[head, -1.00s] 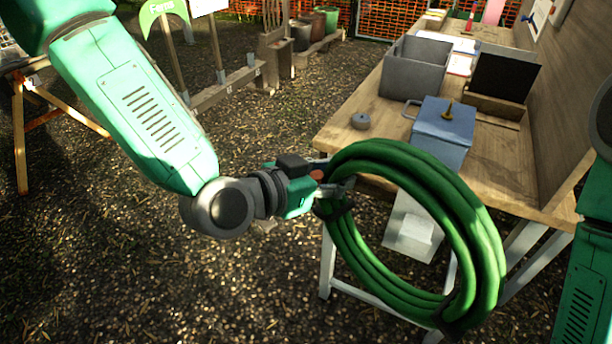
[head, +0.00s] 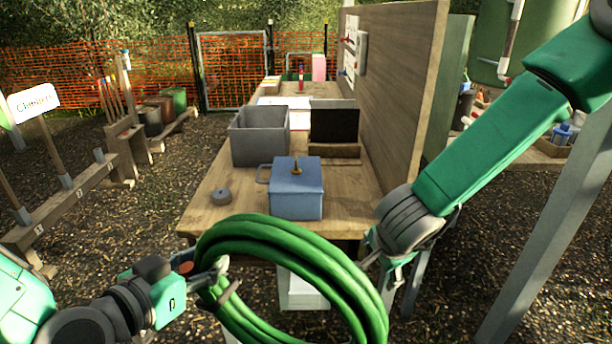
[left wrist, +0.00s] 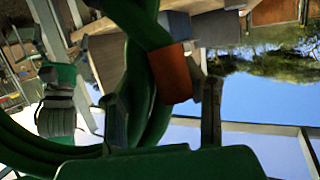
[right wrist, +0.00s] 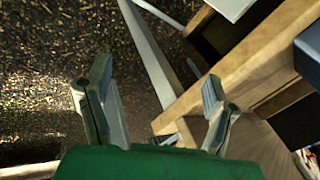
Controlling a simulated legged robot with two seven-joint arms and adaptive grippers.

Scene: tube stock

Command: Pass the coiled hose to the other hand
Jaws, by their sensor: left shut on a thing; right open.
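The coiled green hose (head: 292,243) hangs as a large ring in front of the workbench in the head view. My left gripper (head: 212,277) is shut on its left side, by a dark tie band. In the left wrist view the hose (left wrist: 138,75) runs between the fingers, partly hidden by the gripper body. The hose does not show in that view. The ring's bottom is cut off in the head view.
The wooden workbench (head: 232,190) stands behind the hose. It holds a blue lidded box (head: 297,202), a grey bin (head: 245,143) and a small grey round thing (head: 221,197). A wooden panel (head: 400,90) rises along its right side.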

